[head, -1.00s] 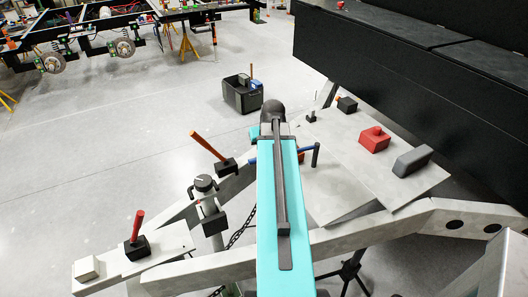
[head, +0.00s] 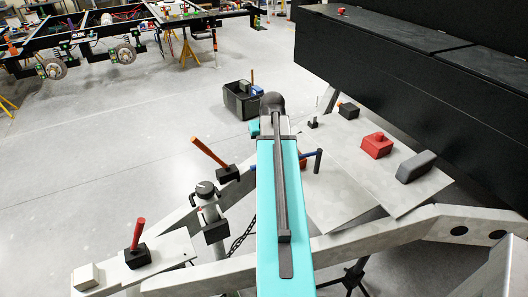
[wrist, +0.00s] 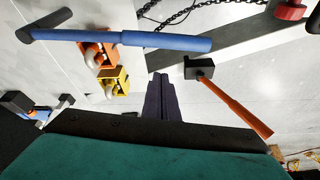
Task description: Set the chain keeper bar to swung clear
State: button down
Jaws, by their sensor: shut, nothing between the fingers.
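A blue-gripped bar with a dark cross end, which I take to be the chain keeper bar (wrist: 165,40), lies across the upper left of the wrist view. It passes over an orange piece (wrist: 97,56) and near a yellow piece (wrist: 112,82). In the head view the bar (head: 308,154) sticks out right of my arm, which hides much of it. My gripper (wrist: 159,76) is shut and empty. In the wrist view its dark fingers point at the gap below the bar, with no visible contact. The head view does not show the fingers.
An orange-handled lever (wrist: 235,107) stands close right of my fingers. A chain (wrist: 175,16) hangs beyond. The head view shows a red-handled lever (head: 137,236), a red block (head: 377,147), a grey block (head: 416,166) and a black box (head: 430,70) at right.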

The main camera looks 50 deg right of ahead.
jog(key=b+v, duration=0.1)
jog(key=v, duration=0.6)
dwell(0.7)
